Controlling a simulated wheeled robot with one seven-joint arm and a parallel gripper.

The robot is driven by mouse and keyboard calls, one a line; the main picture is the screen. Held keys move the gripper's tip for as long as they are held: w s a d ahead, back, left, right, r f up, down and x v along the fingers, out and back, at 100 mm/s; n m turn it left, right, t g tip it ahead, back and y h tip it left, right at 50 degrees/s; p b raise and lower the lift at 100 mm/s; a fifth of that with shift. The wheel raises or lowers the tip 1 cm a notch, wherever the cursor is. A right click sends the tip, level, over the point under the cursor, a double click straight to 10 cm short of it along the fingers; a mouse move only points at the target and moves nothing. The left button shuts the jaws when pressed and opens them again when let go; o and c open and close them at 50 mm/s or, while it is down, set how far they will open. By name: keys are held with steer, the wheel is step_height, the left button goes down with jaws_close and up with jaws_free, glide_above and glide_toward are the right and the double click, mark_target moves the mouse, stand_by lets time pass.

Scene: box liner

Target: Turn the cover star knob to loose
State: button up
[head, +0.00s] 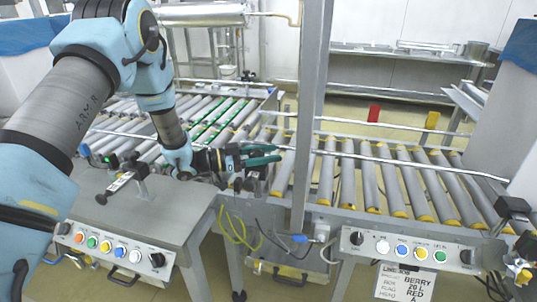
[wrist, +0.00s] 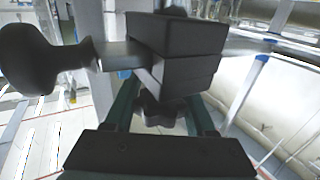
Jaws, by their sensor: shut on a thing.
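The cover star knob (wrist: 160,113) is black and lobed, and sits under a stack of dark blocks (wrist: 178,40) in the wrist view. My gripper (wrist: 160,98) has its two green fingers on either side of the knob, shut on it. In the head view my gripper (head: 278,155) reaches right to the near edge of the roller conveyor, by the upright post. The knob cannot be made out there. Any mark for loose or tight cannot be seen.
A black rounded handle on a metal shaft (wrist: 110,56) stands close left of the knob. A grey post (head: 311,110) rises just right of my gripper. Button panels (head: 115,247) and (head: 400,248) line the front. Loose yellow-green cables (head: 238,232) hang below.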

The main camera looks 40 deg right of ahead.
jaws_close()
steer(key=shift+t, duration=0.3)
steer(key=shift+w+d+f+n+t+h+b, duration=0.1)
steer(key=shift+w+n+t+h+b, duration=0.45)
steer(key=shift+n+t, duration=0.95)
steer(key=shift+w+r+n+t+h+b, duration=0.1)
steer(key=shift+n+t+b, duration=0.8)
steer(key=shift+t, duration=1.15)
steer(key=shift+w+d+f+n+t+h+b, duration=0.1)
steer(key=shift+w+n+t+h+b, duration=0.4)
steer(key=shift+n+t, duration=1.05)
steer(key=shift+s+t, duration=0.15)
steer(key=shift+t, duration=0.25)
steer(key=o, duration=1.3)
jaws_free()
steer(key=shift+a, duration=0.1)
